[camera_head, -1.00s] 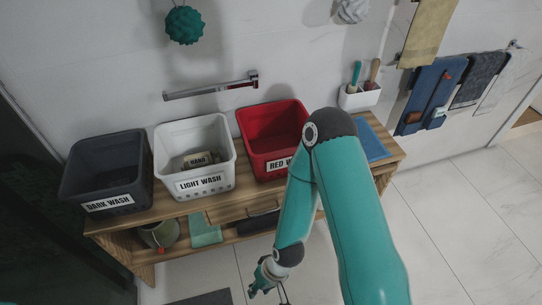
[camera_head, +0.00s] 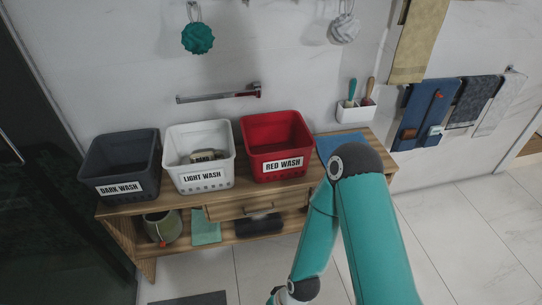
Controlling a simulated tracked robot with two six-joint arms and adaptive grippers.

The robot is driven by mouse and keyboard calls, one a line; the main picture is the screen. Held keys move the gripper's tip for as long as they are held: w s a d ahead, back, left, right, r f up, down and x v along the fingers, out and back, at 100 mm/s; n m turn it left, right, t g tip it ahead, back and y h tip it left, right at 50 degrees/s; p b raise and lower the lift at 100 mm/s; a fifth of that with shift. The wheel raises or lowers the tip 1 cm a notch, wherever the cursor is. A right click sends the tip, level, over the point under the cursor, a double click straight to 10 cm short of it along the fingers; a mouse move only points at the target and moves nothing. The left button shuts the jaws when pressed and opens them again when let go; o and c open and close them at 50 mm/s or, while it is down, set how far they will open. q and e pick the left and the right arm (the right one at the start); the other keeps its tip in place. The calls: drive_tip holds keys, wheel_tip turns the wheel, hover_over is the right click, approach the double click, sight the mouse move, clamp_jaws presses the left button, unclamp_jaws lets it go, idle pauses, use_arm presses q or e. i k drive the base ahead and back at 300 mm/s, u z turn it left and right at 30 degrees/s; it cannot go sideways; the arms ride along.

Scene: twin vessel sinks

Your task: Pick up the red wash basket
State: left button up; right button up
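The red wash basket (camera_head: 276,132) stands upright on the wooden bench, at the right end of a row of three baskets. Its white label reading "RED WASH" faces me and is fully visible. The basket looks empty, though its floor is only partly seen. My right arm comes in from the bottom right, with its elbow in front of the bench's right end, apart from the basket. Its forearm points down, and the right gripper's fingers are cut off by the bottom edge. My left arm and gripper are out of view.
The white basket (camera_head: 199,139) with something inside and the dark basket (camera_head: 121,153) stand left of the red one on the bench (camera_head: 268,196). A blue cloth (camera_head: 330,144) lies right of it. A metal bar (camera_head: 220,97) is on the wall above. Tiled floor in front is open.

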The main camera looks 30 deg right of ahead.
sight(279, 146)
drive_tip(key=z, duration=0.1)
drive_tip(key=i, duration=0.9)
drive_tip(key=u, duration=0.05)
